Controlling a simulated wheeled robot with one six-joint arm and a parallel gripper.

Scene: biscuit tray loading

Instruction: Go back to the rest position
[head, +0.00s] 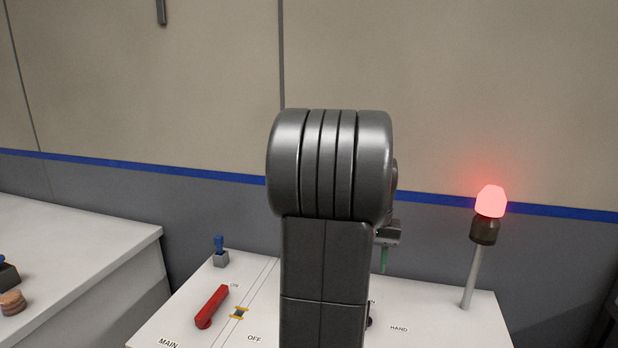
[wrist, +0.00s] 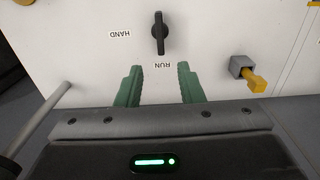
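My gripper (wrist: 161,88) shows in the wrist view with its two green fingers apart and nothing between them. It is over a white control panel (wrist: 60,25), with a black rotary knob (wrist: 160,33) just beyond the fingertips. The knob lies between the labels HAND and RUN, in line with the gap between the fingers. In the head view my arm stands in front of the panel and hides its middle. Only a bit of the gripper (head: 384,258) shows there, at the arm's right side.
A red lever (head: 212,306), a blue-topped switch (head: 220,251) and a yellow part (head: 239,312) are on the panel's left. A lit red lamp (head: 490,201) stands on a pole at the right. A white table (head: 80,250) is at far left. A yellow-handled latch (wrist: 247,73) is beside the fingers.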

